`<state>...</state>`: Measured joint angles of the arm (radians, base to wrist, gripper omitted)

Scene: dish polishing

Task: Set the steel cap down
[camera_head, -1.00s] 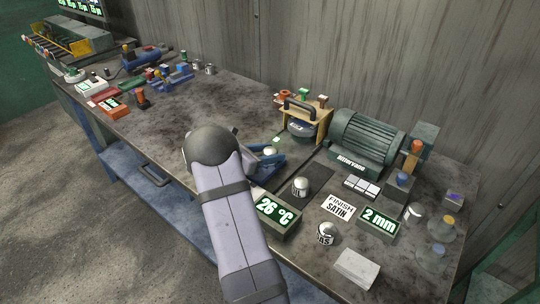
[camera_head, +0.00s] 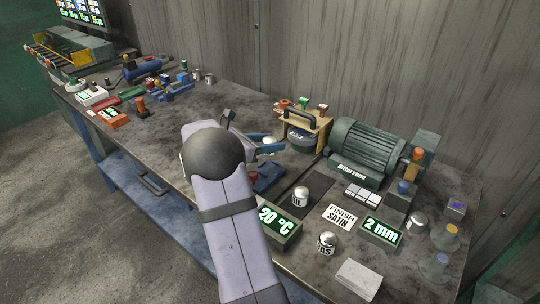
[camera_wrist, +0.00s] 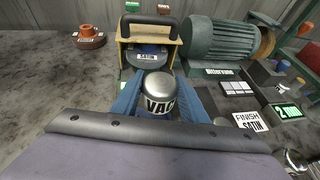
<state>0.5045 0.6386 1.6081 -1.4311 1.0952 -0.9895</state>
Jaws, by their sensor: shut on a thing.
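The steel cap (camera_wrist: 158,88) is a shiny domed piece with a white band reading "VAC". My gripper (camera_wrist: 160,98) is shut on it, with one blue finger on each side. In the head view my blue gripper (camera_head: 266,149) is over the table, left of the motor and in front of the wooden stand. The cap's lower part is hidden in the wrist view, and I cannot tell whether it touches anything below.
The wooden stand with a black handle (camera_head: 305,127) and the green motor (camera_head: 365,150) stand behind. A temperature display (camera_head: 278,226) reads 20 °C. Other domed caps stand on a dark mat (camera_head: 319,182) and the table (camera_head: 338,276). The table's middle left is clear.

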